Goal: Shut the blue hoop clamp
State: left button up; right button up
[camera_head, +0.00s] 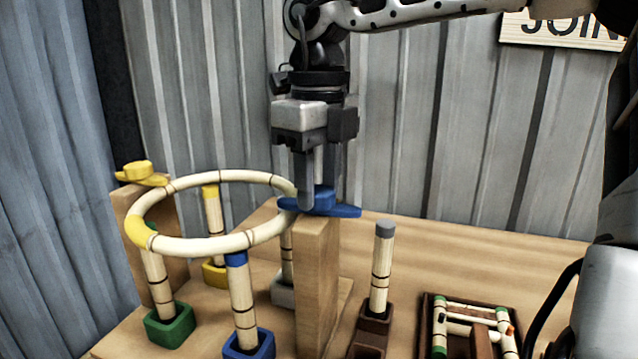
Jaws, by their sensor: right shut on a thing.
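The blue hoop clamp (340,210) is a flat blue bar with a raised knob on top of an upright wooden post (315,280). Its left end reaches over the right side of the rattan hoop (205,246). My right gripper (318,195) points down from above and is shut on the clamp's knob. The fingers hide part of the knob and of the hoop's right edge. I cannot tell whether the bar touches the hoop. My left gripper is not in view.
A yellow clamp (140,172) tops another wooden post at the left. Rattan uprights stand under the hoop in green (170,326), blue (249,346) and yellow sockets. A grey-tipped upright (382,265) stands in a brown block. A dark tray (474,300) holds several short rods.

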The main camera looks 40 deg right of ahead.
aim_at(319, 190)
jog(key=shift+m, duration=0.4)
jog(key=o, duration=1)
notch_tip(319, 190, up, 16)
jog(key=p, duration=0.2)
dwell(0.5)
